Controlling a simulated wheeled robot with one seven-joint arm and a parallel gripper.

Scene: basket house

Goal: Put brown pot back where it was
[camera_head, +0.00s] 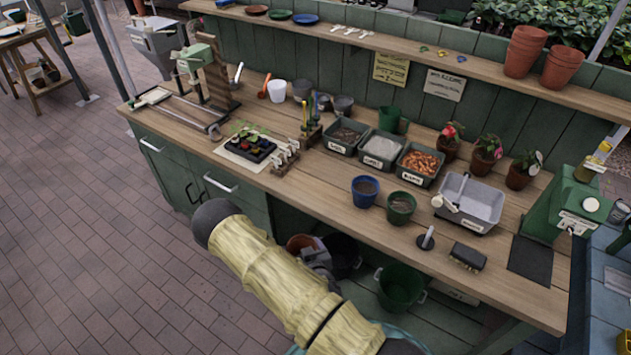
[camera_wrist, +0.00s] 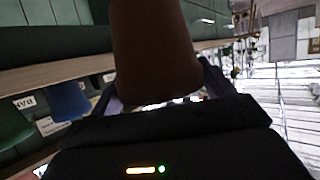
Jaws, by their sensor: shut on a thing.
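My gripper (camera_wrist: 158,90) is shut on the brown pot (camera_wrist: 155,48), which fills the upper middle of the wrist view between the two fingers. In the head view my gripper (camera_head: 316,258) is partly hidden behind my arm, low at the front edge of the bench. The brown pot (camera_head: 299,243) shows there as a small reddish-brown piece beside it. The bench top (camera_head: 310,185) lies above and beyond the gripper. A blue pot (camera_head: 365,190) and a green pot (camera_head: 401,207) stand upright near its front edge.
Labelled trays (camera_head: 418,165) and a grey tub (camera_head: 470,202) stand on the bench. A dark bucket (camera_head: 343,254) and a green bucket (camera_head: 401,288) sit low under it. Stacked terracotta pots (camera_head: 525,50) are on the upper shelf. Brick floor (camera_head: 100,220) is clear at left.

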